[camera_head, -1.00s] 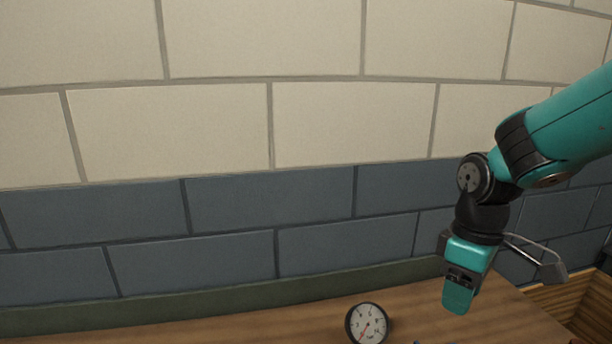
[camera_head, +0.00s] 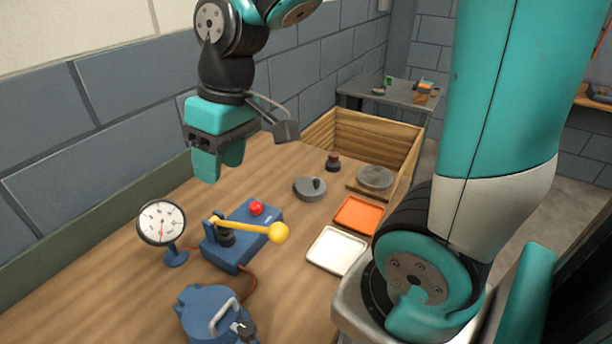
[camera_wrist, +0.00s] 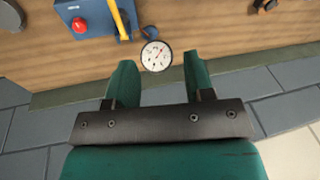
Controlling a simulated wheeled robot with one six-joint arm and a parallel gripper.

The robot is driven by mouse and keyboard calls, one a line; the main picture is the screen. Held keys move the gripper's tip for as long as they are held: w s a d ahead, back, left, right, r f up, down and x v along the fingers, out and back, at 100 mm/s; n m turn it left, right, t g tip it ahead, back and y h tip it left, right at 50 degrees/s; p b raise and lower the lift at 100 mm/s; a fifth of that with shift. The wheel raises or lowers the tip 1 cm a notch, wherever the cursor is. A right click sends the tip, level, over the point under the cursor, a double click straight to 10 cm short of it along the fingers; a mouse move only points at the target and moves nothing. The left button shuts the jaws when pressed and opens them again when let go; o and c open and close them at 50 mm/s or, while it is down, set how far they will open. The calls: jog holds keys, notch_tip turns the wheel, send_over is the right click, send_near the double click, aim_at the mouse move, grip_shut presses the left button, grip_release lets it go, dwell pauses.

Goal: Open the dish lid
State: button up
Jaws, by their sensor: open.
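A blue round casing (camera_head: 205,318) with a metal bar handle (camera_head: 222,315) on top and a dark fitting at its right sits at the bottom of the head view, cut off by the frame edge. It looks closed. A grey round piece with a small knob (camera_head: 310,188) lies farther back on the bench; I cannot tell which of the two is the dish. My gripper (camera_head: 220,163) is open and empty, pointing down above the bench near the wall, apart from both. In the wrist view, my gripper (camera_wrist: 159,75) shows nothing between its fingers.
A dial gauge (camera_head: 161,222) and a blue box (camera_head: 232,255) with a red button and yellow lever stand between. A white tray (camera_head: 336,250), an orange tray (camera_head: 357,214), a round plate (camera_head: 374,178) and a wooden crate (camera_head: 378,128) are rightward. The tiled wall is close behind my gripper.

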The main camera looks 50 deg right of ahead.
jog(key=w+d+f+m+h, duration=0.15)
jog(key=w+d, duration=0.25)
jog(key=d, duration=0.4)
jog(key=w+d+f+m, duration=0.25)
jog(key=w+d, duration=0.25)
jog(key=d, duration=0.3)
jog(key=m+g+h+b, duration=0.1)
jog(key=m+h, duration=0.1)
jog(key=m, duration=0.1)
send_over(316, 180)
notch_tip(316, 180, down, 7)
jog(key=shift+y, duration=0.25)
notch_tip(316, 180, down, 17)
jog(key=p, duration=0.3)
grip_shut()
